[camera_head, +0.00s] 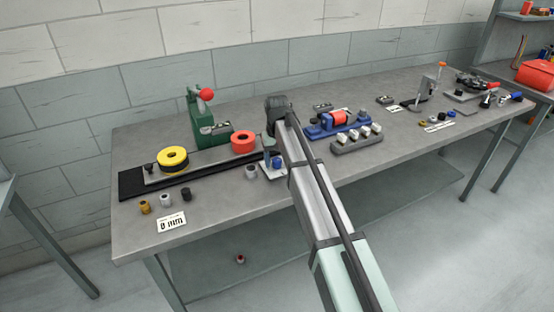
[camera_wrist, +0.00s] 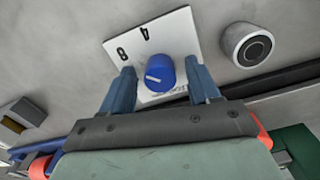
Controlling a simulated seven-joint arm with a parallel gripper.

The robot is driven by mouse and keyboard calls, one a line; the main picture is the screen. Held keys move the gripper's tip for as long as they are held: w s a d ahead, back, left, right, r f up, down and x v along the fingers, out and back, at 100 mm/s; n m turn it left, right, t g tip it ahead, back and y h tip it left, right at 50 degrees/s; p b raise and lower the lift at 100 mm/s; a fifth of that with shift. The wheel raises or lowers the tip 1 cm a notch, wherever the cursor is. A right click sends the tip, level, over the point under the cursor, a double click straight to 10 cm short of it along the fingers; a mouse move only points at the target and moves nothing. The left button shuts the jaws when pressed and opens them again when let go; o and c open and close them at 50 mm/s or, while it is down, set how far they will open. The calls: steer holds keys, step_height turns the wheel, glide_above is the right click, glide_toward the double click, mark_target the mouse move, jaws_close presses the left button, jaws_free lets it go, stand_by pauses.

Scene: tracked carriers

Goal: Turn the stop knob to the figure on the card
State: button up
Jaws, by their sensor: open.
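The blue knob (camera_head: 277,163) stands on a white plate (camera_head: 266,173) near the bench's front edge. In the wrist view the knob (camera_wrist: 161,72) has a white pointer line on the left of its top, and its plate (camera_wrist: 178,34) shows the figures 4 and 8; other marks are partly hidden. My gripper (camera_wrist: 158,68) is open, one finger on each side of the knob. I cannot tell whether either touches it. The gripper (camera_head: 272,151) also shows in the head view. The white card (camera_head: 171,222) at the front left reads a figure and "mm"; the figure looks like 0 or 8.
A grey cylinder (camera_head: 251,171) stands close beside the plate. Behind are a black rail (camera_head: 132,187) with a yellow ring (camera_head: 173,158), a red ring (camera_head: 243,139) and a green press (camera_head: 197,120).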

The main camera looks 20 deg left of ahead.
mark_target(277, 160)
step_height(277, 160, up, 14)
stand_by(0.7)
steer(key=shift+f, duration=0.1)
